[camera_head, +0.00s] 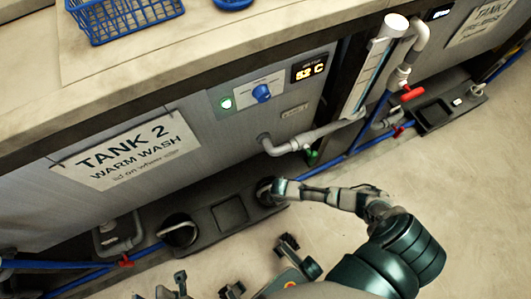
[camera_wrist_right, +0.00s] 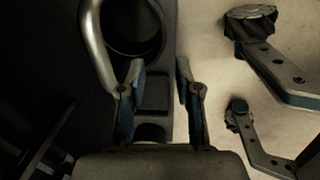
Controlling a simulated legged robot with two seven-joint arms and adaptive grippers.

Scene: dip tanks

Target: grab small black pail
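The small black pail (camera_head: 178,234) stands at the left part of a black floor tray below Tank 2, with its dark round opening facing up. In the right wrist view the pail (camera_wrist_right: 130,30) is just beyond the fingertips, at upper left. A bright curved bar, apparently its handle, runs down beside it to near the left finger; I cannot tell whether they touch. My right gripper (camera_head: 268,190) is at the tray's right end, short of the pail. In the wrist view the right gripper (camera_wrist_right: 160,64) has its fingers apart and nothing between them. My left gripper is not identifiable.
The tray's square recess (camera_head: 229,212) lies between gripper and pail. The tank wall (camera_head: 60,215) rises behind. Blue pipes (camera_head: 300,188) and a red valve (camera_head: 126,262) run along its foot. Open floor (camera_head: 470,190) lies to the right. Parts of my body show at the bottom.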

